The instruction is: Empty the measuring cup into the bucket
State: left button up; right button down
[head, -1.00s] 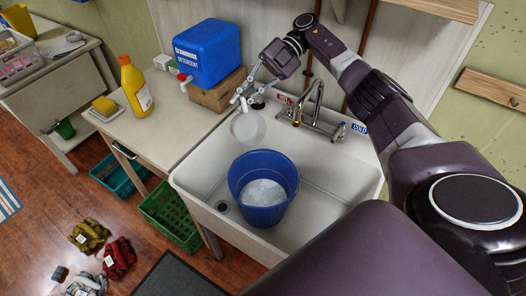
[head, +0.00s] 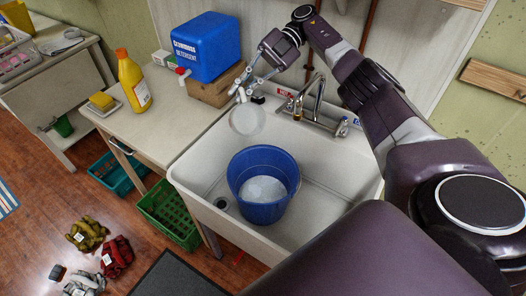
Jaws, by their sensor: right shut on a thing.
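A blue bucket (head: 262,205) stands in the white sink, with a whitish, light-coloured content showing inside. My right gripper (head: 242,96) is above the back left of the sink, shut on the measuring cup (head: 247,121). The cup is a clear, round-looking vessel, and I see no clear contents in it. It hangs above and slightly left of the bucket's back rim, apart from it in the picture. How far it is tilted is hard to tell. My left gripper is not in view.
The sink (head: 330,190) has a tap (head: 312,100) at its back, right of the cup. A counter (head: 165,130) on the left holds a blue detergent container (head: 207,50), a yellow bottle (head: 134,82) and a sponge (head: 102,101). Green crate (head: 168,215) below.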

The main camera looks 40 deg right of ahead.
aim_at(248, 107)
dwell(0.3)
